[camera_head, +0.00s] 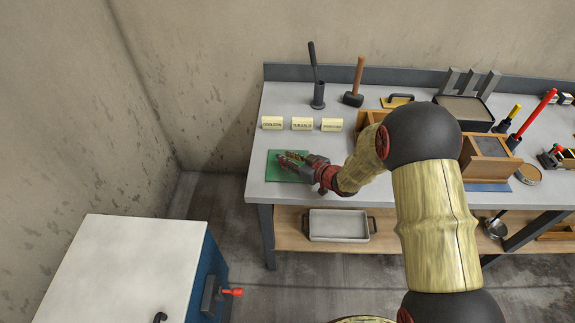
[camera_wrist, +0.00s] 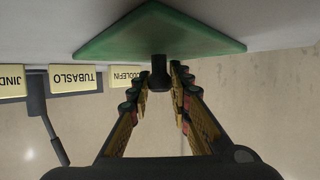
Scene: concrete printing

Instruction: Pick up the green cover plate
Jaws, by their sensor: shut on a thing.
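The green cover plate (camera_head: 277,171) is at the left front of the grey bench top. It is a flat square, and in the wrist view the plate (camera_wrist: 160,32) shows a black knob (camera_wrist: 159,73) standing out of its middle. My gripper (camera_head: 285,160) is over the plate, coming in from the right. In the wrist view my gripper (camera_wrist: 160,70) has its two fingers on either side of the knob, shut on it. I cannot tell whether the plate rests on the bench or is slightly raised.
Cream name blocks (camera_head: 302,124) stand in a row behind the plate. A black holder (camera_head: 318,96) and a mallet (camera_head: 354,96) stand farther back. A wooden box (camera_head: 487,158) is to the right. A metal tray (camera_head: 338,226) sits on the lower shelf. A white-topped cabinet (camera_head: 125,270) is at the left.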

